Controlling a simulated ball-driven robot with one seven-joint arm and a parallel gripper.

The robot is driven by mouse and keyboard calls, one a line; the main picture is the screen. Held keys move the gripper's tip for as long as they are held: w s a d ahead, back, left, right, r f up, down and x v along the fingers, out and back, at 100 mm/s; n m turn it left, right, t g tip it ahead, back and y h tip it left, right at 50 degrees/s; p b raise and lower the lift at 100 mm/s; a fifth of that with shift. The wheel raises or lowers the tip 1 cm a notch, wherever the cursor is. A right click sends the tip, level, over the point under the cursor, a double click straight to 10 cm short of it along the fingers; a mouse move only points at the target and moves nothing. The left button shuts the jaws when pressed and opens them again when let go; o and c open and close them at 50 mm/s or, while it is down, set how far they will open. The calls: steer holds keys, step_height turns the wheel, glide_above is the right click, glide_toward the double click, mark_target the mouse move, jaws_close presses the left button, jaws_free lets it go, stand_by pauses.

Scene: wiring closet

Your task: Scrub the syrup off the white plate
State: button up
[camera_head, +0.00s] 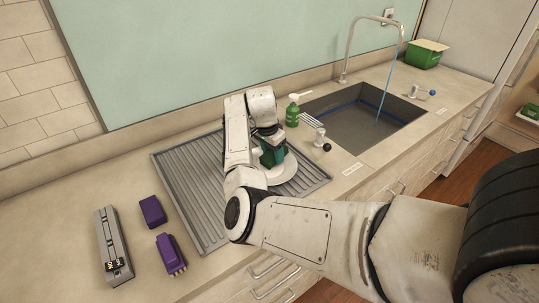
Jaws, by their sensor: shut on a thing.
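The white plate (284,171) lies on the grey ribbed draining tray (196,189), partly hidden behind my arm. My gripper (272,151) is over the plate, shut on a dark green block-like thing, perhaps a sponge (273,158). The green thing is at or just above the plate's surface; I cannot tell whether they touch. No syrup can be made out on the part of the plate that shows.
The sink (352,131) is to the right, with a thin blue stream falling from the tap (349,40). A green soap bottle (292,112) stands beside it. Two purple blocks (153,211) and a grey device (113,246) lie at left. A green box (426,55) stands at back right.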

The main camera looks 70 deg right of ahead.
steer(key=shift+s+d, duration=0.15)
steer(key=shift+d, duration=0.2)
steer(key=shift+a, duration=0.15)
steer(key=shift+w+a+p, duration=0.3)
steer(key=shift+a, duration=0.3)
steer(key=shift+w+a+p, duration=0.25)
steer(key=shift+a, duration=0.3)
steer(key=shift+s+d, duration=0.1)
steer(key=shift+s+d, duration=0.8)
steer(key=shift+d, duration=0.3)
steer(key=shift+a+r, duration=0.1)
